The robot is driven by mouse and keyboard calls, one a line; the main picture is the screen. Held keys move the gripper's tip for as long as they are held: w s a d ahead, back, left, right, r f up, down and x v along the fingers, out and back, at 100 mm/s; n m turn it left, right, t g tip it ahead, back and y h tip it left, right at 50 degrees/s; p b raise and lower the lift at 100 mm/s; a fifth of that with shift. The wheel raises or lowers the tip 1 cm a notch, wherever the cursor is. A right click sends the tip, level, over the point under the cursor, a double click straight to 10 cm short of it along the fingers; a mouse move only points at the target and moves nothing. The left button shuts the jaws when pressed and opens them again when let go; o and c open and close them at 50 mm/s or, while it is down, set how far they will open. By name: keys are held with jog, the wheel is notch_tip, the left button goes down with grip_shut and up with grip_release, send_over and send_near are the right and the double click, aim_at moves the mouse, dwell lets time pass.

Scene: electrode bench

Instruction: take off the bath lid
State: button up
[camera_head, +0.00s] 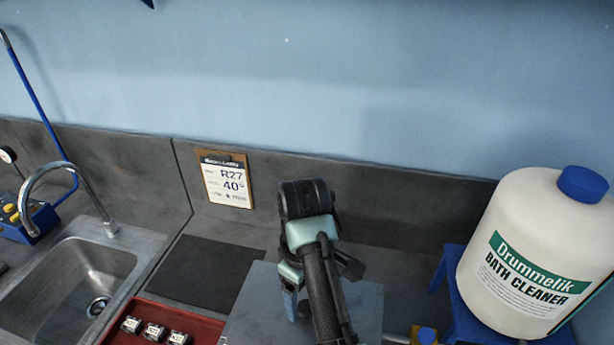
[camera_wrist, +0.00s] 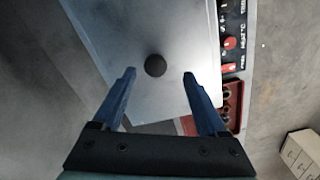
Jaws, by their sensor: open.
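The bath lid (camera_wrist: 120,45) is a flat grey metal plate with a round black knob (camera_wrist: 155,65) in the wrist view. In the head view the lid (camera_head: 255,300) shows at the bottom middle, partly covered by my arm. My gripper (camera_wrist: 159,75) is open, its two blue fingers apart and empty. In the wrist view the knob appears between the fingertips, slightly ahead of them; the height gap cannot be told. In the head view my gripper (camera_head: 296,307) is over the lid, and the knob is hidden.
A red tray (camera_head: 190,322) with small parts and a sink (camera_head: 60,280) are at left. A large bath cleaner jug (camera_head: 535,250) stands on a blue stand at right. A clipboard card (camera_head: 226,182) leans at the back. A dark mat (camera_head: 205,272) lies clear.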

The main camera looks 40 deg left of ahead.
jog(key=shift+w+a+f+p, duration=0.15)
jog(key=shift+f+p, duration=0.35)
jog(key=shift+f, duration=0.9)
jog(key=shift+w+d+f+p, duration=0.15)
jog(key=shift+f+p, duration=0.35)
jog(key=shift+f, duration=0.85)
jog(key=shift+a, duration=0.1)
jog(key=shift+c, duration=0.3)
grip_shut()
jog(key=shift+r, duration=0.1)
